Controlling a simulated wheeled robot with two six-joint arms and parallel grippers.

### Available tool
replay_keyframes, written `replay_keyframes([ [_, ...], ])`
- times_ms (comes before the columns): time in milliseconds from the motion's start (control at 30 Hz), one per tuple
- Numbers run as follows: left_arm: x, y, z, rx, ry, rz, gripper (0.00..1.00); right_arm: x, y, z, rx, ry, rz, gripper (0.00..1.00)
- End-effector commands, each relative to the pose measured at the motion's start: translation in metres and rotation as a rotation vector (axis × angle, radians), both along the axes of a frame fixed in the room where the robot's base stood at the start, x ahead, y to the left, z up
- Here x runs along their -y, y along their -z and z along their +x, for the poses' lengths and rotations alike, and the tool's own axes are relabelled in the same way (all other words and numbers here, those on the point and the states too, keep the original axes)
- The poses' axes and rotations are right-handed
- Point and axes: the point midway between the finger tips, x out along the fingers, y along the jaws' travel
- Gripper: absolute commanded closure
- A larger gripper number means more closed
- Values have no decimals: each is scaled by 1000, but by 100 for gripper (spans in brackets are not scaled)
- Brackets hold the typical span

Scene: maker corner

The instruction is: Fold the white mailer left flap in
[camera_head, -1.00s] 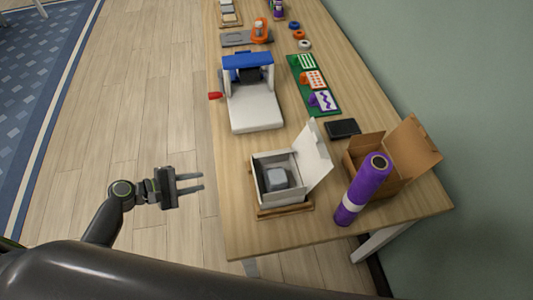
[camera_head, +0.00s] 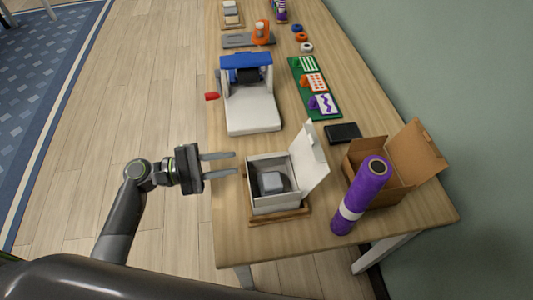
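The white mailer (camera_head: 281,206) is an open box on a wooden base (camera_head: 280,217) near the front of the table. A grey block (camera_head: 271,182) lies inside it. Its tall lid panel (camera_head: 310,158) stands up on the right side. I cannot clearly make out the left flap; the left wall stands upright. My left gripper (camera_head: 235,164) is left of the mailer, its two fingers apart and empty, pointing right. Its fingertips reach over the table's left edge, a short way from the mailer's left wall. My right gripper is not in view.
A brown carton (camera_head: 392,190) with an open lid and a purple roll (camera_head: 361,195) stand right of the mailer. A black flat item (camera_head: 342,133) lies behind. A white and blue machine (camera_head: 252,108) with a red handle (camera_head: 212,96) stands farther back.

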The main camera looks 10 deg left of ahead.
Motion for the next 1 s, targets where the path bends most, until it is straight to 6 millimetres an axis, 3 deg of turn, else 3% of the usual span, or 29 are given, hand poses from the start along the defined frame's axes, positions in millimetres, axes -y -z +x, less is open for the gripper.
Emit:
replay_keyframes([
  [500, 80, -2, 27, -1, 0, -3, 76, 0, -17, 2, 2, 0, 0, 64],
  [700, 93, 0, 31, 0, 0, 0, 76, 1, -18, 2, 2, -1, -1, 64],
  [1000, 95, 0, 32, 0, 0, 1, 76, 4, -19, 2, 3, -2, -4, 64],
])
